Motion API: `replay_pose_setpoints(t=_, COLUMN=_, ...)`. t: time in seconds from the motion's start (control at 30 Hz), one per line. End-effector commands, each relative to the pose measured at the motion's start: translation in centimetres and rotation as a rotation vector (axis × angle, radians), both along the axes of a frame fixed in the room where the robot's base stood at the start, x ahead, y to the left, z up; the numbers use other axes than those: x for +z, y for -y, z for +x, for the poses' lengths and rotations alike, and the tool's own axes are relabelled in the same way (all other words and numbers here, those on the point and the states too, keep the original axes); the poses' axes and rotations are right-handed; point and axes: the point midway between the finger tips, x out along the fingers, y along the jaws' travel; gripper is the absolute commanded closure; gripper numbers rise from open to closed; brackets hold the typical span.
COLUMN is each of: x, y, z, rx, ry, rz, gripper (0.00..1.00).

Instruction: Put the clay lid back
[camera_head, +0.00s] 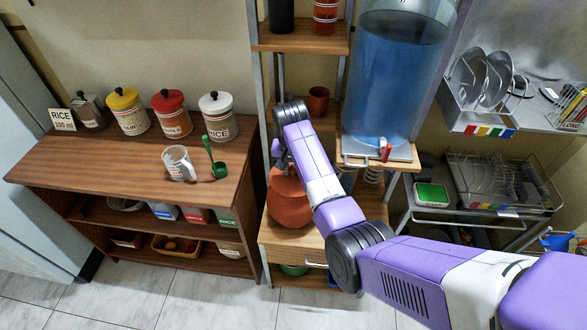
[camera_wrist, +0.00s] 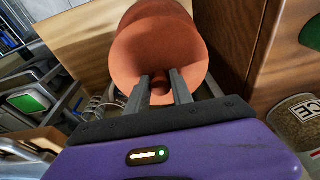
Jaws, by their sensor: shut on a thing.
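The clay pot (camera_head: 289,212) is a round terracotta vessel on the wooden stand in the middle of the head view. My gripper reaches down over its top, and the arm hides part of the rim there. In the wrist view, the two grey fingers (camera_wrist: 162,86) are shut on the small knob of the clay lid (camera_wrist: 160,50). The lid is a round terracotta disc. It lies over or very close to the pot's mouth; I cannot tell whether it is fully seated.
A large blue water tank (camera_head: 392,75) with a red-handled tap (camera_head: 386,152) stands just right of the arm. A small brown cup (camera_head: 318,99) sits behind it. A wooden cabinet (camera_head: 130,170) with canisters, a measuring cup (camera_head: 178,163) and a green scoop (camera_head: 214,160) is at left.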

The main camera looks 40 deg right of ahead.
Motion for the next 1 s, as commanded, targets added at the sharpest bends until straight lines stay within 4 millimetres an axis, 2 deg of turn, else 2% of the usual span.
replay_pose_setpoints(t=0.3, x=0.1, y=0.0, z=0.0, rx=0.000, ry=0.001, rz=0.000, gripper=1.00)
replay_pose_setpoints(t=0.97, x=-1.1, y=0.0, z=0.0, rx=0.000, ry=0.001, rz=0.000, gripper=1.00)
replay_pose_setpoints(t=1.0, x=-1.0, y=0.0, z=0.0, rx=0.000, ry=0.001, rz=0.000, gripper=0.65)
